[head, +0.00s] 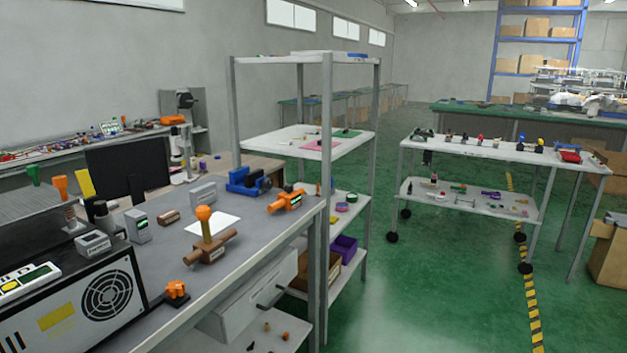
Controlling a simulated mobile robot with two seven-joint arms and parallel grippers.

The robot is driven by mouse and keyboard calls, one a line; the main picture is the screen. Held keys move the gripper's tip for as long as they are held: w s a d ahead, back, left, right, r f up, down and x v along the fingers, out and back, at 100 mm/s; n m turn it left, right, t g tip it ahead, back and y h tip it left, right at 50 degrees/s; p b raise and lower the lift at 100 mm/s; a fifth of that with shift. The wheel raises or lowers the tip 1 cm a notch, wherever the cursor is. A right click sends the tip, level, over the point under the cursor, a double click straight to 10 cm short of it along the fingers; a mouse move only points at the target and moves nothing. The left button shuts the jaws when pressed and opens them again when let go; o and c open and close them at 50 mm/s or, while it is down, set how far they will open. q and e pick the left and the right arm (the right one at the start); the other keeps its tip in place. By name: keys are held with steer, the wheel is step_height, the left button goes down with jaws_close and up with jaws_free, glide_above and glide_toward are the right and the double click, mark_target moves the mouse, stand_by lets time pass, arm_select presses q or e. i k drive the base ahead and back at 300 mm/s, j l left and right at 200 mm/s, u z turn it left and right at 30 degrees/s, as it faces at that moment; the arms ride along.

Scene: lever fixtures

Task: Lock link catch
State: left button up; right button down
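Several lever-like fixtures stand on the grey bench at the left, and I cannot tell which one is the link catch. A brown fixture with an upright lever and orange knob (205,238) stands near the bench's middle. An orange fixture with a dark part (286,201) sits near its right end. A small orange clamp-like piece (176,290) is at the front edge. Small fixtures (492,141), too small to make out, line the top of the cart at the right. Neither of my grippers is in view.
The grey bench (262,232) also holds a blue vise (247,181) and a black instrument box (75,300). A tall grey shelf (327,150) stands at the bench's right end. The wheeled cart (425,150) is farther right. Green floor (420,290) between them is clear.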

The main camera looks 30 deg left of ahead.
mark_target(84, 176)
steer(key=i+z, duration=0.2)
steer(key=i, duration=0.4)
steer(key=i+z, duration=0.15)
steer(key=i, duration=0.5)
steer(key=i+j+z, duration=0.2)
steer(key=i, duration=0.4)
steer(key=z, duration=7.15)
